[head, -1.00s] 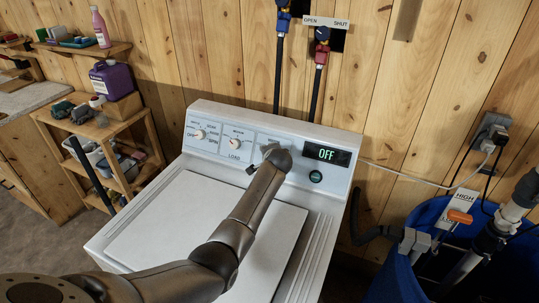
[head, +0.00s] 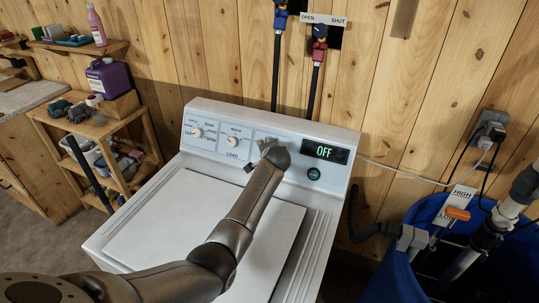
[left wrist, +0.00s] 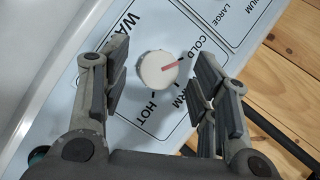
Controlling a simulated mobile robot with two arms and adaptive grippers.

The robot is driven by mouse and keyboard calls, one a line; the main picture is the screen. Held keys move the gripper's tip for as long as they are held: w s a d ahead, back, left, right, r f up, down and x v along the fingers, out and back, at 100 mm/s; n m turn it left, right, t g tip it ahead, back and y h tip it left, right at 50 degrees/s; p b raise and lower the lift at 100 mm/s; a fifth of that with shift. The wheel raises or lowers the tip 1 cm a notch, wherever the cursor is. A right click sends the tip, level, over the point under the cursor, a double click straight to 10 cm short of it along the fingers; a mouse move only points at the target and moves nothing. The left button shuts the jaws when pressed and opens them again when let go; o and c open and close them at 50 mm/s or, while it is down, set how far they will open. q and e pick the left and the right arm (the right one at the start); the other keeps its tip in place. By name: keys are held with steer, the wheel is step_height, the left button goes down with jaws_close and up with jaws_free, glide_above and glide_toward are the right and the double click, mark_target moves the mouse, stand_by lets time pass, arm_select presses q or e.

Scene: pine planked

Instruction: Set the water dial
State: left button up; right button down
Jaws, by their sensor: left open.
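My left gripper (left wrist: 164,62) is open, with one finger on each side of the dial and gaps between. In the head view, my left gripper (head: 268,148) is over the right part of the washer's control panel (head: 212,129), and my arm hides the water dial there. My right gripper is not in view.
The load dial (head: 233,141) and the cycle dial (head: 197,132) sit left of my gripper. A display (head: 325,152) reading OFF and a dark green button (head: 314,174) are to its right. The wooden wall is behind; a blue barrel (head: 405,285) stands at right.

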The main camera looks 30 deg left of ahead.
arm_select(q)
steer(key=v, duration=1.1)
steer(key=shift+s+d, duration=0.15)
steer(key=shift+s, duration=0.05)
